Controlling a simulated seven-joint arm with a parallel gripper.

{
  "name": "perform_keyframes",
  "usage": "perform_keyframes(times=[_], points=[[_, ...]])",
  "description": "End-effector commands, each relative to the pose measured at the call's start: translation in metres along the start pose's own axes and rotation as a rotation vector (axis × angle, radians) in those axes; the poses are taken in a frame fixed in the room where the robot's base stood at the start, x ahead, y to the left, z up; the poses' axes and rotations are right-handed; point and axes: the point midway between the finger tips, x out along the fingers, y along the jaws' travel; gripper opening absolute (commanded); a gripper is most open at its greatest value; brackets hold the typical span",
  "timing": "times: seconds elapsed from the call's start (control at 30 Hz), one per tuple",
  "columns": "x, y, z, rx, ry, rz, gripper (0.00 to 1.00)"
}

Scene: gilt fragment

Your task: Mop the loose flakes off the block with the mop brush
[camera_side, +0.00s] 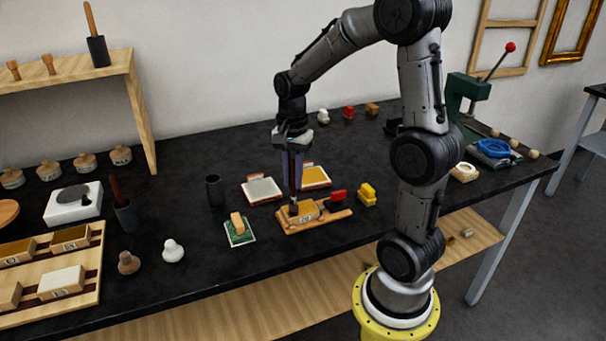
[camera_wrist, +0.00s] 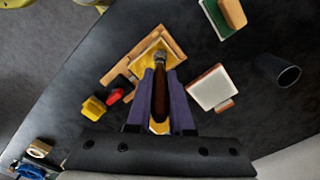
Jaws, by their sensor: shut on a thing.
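My gripper (camera_side: 293,188) points straight down with its long purple fingers. It is shut on the mop brush, whose brown handle (camera_wrist: 160,98) shows between the fingers in the wrist view. The brush's dark lower end (camera_side: 293,208) is at the gilt-topped block (camera_side: 306,213). Whether the bristles touch it cannot be told. The block sits in a wooden holder (camera_side: 326,219); in the wrist view the block's yellow top (camera_wrist: 146,54) is partly hidden by the brush. Loose flakes are too small to make out.
A red piece (camera_side: 338,196) and a yellow piece (camera_side: 367,194) are right of the block. A white pad (camera_side: 262,190) and a yellow pad (camera_side: 316,176) lie behind. A green pad (camera_side: 239,239) with a wooden block and a dark cup (camera_side: 215,190) stand left.

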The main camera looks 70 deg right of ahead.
Motion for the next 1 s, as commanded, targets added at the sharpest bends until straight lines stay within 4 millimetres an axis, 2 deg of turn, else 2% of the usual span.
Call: perform_keyframes(times=[0.13, 0.27, 1.0], points=[[0.000, -0.010, 0.010, -0.004, 0.000, 0.000, 0.00], [0.000, -0.018, 0.002, 0.002, 0.000, 0.000, 0.00], [0.000, 0.033, -0.046, 0.003, 0.000, 0.000, 0.00]])
